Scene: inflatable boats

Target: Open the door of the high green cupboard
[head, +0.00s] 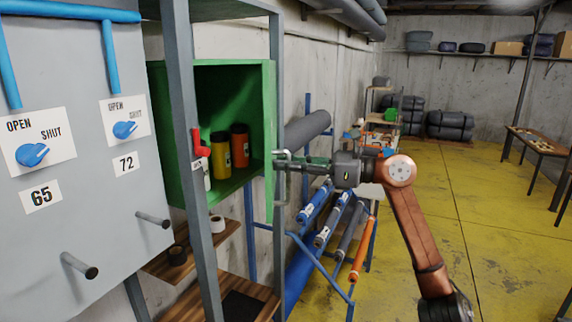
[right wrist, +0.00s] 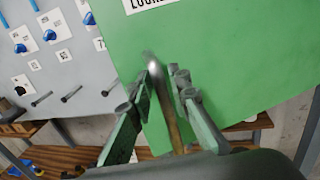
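The high green cupboard (head: 233,78) stands open behind a grey post in the head view, its inside visible. Its green door (head: 269,130) shows nearly edge-on at the right side; the door's face fills much of the right wrist view (right wrist: 215,55). A metal bar handle (right wrist: 166,105) on the door lies between the fingers of my right gripper (right wrist: 166,80). The fingers stand apart on either side of it, with a gap visible at the right finger. In the head view the right gripper (head: 283,165) reaches the door from the right. My left gripper is out of view.
Yellow (head: 220,155) and orange (head: 240,145) containers stand inside the cupboard. A grey panel (head: 80,200) with blue knobs and pegs is at left. A rack of rolls (head: 340,225) stands behind my right arm. Yellow floor (head: 480,220) is clear at right.

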